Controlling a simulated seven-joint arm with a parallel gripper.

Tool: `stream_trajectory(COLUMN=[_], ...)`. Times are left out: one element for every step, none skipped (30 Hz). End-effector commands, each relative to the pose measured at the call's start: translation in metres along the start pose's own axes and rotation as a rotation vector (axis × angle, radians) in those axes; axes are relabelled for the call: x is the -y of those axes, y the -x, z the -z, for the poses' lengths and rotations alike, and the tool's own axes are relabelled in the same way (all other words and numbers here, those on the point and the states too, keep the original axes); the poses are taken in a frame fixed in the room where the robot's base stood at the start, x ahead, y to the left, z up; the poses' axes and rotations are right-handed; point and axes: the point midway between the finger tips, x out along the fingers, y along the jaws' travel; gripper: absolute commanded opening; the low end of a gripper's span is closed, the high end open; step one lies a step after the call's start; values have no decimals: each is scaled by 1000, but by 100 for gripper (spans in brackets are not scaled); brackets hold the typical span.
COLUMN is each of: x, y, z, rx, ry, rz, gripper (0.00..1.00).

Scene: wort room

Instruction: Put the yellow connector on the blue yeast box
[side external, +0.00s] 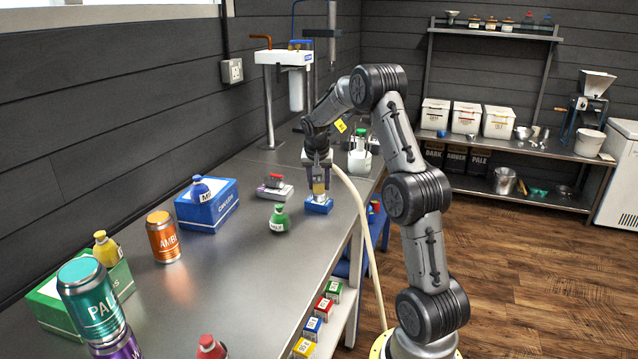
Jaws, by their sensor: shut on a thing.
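My gripper (319,177) points down over the far right part of the steel bench and is shut on a small yellow piece, which looks like the yellow connector (319,187). A small blue box (318,206), which looks like the blue yeast box, stands on the bench directly under it. The yellow piece is upright, with its lower end at the top of the blue box. I cannot tell whether they touch or a small gap is left. The fingers hide part of the yellow piece.
A green flask (279,219) and a grey-and-red device (275,188) stand left of the blue box. A large blue carton (208,207), an orange can (163,238) and a teal can (90,297) stand further left. Small coloured boxes (313,328) sit on a lower shelf. The front middle bench is clear.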

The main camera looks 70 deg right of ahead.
Motion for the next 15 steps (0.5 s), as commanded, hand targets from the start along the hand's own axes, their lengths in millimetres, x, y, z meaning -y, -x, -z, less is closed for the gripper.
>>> stream_trajectory(x=[0,0,0,0,0,0,0,0,0,0,0,0,0,0,0], y=[0,0,-1,-2,-3,-3,-3,-3,-3,-3,-3,-3,-3,-3,-3], z=[0,0,0,-1,-1,-1,-1,-1,-1,-1,-1,-1,-1,-1,-1], rx=[-2,-1,-1,-1,-1,0,0,0,0,0,0,0,0,0,0], ry=[0,0,0,0,0,0,0,0,0,0,0,0,0,0,0], rz=[1,1,1,1,1,0,0,0,0,0,0,0,0,0,0], gripper=[0,0,0,0,0,51,56,62,69,74,75,75,75,75,75])
